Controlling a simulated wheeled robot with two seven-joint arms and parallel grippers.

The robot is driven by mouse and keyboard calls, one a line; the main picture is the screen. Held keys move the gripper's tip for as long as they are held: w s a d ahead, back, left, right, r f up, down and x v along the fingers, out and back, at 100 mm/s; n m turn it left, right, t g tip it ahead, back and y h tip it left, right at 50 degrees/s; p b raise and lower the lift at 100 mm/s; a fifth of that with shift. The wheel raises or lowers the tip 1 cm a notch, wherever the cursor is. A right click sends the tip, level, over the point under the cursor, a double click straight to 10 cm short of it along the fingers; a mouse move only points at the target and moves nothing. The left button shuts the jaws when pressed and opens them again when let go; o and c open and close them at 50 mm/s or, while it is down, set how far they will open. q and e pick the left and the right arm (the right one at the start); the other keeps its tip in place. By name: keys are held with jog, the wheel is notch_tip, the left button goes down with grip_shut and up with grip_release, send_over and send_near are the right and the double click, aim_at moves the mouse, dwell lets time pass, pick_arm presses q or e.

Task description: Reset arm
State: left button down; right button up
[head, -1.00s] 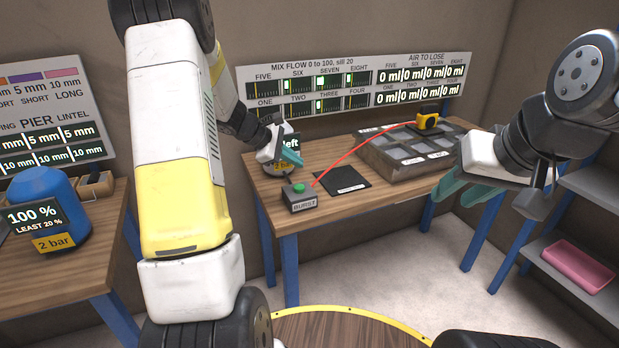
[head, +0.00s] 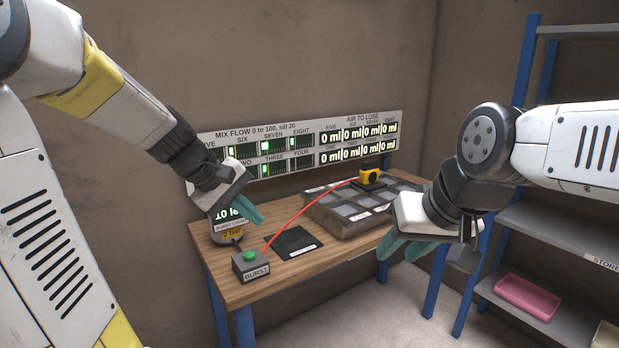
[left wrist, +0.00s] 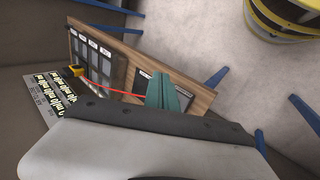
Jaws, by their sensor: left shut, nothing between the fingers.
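My left gripper (head: 254,219) comes in from the left in the head view. Its teal fingers are together and empty, in front of the sign reading "10 left" (head: 230,213) at the left end of the workbench (head: 212,262). The left wrist view also shows the closed teal fingers (left wrist: 166,96), with the workbench (left wrist: 197,99) beyond them. My right gripper (head: 396,255) hangs by the bench's right end. Its teal fingers look apart, with nothing seen between them.
A grey box with a green button (head: 249,263), labelled BURST, stands at the bench front. A red line runs from it to a yellow device (head: 371,178) on a grey compartment tray (head: 331,225). Shelves with a pink bin (head: 526,297) stand right.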

pick_arm(q)
jog(key=s+a+r+m+t+y, duration=0.1)
jog(key=s+m, duration=0.7)
jog(key=s, duration=0.8)
jog(key=shift+a+r+t+y, duration=0.2)
jog(key=shift+r+t+y, duration=0.1)
jog(key=shift+r+y, duration=0.75)
